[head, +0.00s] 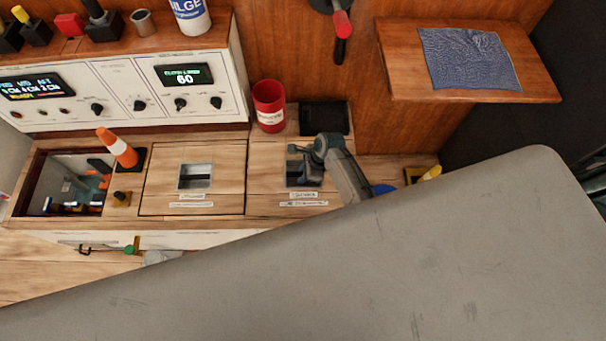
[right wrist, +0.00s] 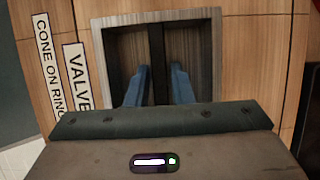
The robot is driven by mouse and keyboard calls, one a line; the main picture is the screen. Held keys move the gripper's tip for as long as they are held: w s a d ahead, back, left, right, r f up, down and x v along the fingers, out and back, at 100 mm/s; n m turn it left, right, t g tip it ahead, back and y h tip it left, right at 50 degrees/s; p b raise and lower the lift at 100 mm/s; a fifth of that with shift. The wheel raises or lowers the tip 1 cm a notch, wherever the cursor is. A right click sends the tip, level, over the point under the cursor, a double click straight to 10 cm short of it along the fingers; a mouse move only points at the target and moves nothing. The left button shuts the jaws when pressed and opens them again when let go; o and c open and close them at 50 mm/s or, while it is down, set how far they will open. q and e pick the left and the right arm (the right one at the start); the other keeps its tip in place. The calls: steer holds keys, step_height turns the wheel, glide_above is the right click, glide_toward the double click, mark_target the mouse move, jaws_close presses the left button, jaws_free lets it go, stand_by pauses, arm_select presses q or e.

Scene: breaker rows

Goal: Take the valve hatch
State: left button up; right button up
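The valve hatch (head: 265,190) is a closed wooden panel with a recessed metal pull (head: 293,180) and white labels. In the right wrist view its label starts "VALVE" (right wrist: 77,75), and a dark bar (right wrist: 158,45) crosses the recess. My right gripper (head: 306,160) is over this pull. In the right wrist view my gripper's blue fingers (right wrist: 158,88) are apart, one on each side of the bar, with gaps between them and the bar. How deep they reach is hard to tell. My left gripper is not in view.
Another closed hatch (head: 218,185) lies to the left, then an open bay (head: 70,160) with parts inside. An orange cone (head: 118,148) stands at the bay's edge. A red cup (head: 269,106) and a dark tray (head: 325,118) are behind. A wooden shelf (head: 400,80) is back right.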

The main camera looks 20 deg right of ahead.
jaws_close()
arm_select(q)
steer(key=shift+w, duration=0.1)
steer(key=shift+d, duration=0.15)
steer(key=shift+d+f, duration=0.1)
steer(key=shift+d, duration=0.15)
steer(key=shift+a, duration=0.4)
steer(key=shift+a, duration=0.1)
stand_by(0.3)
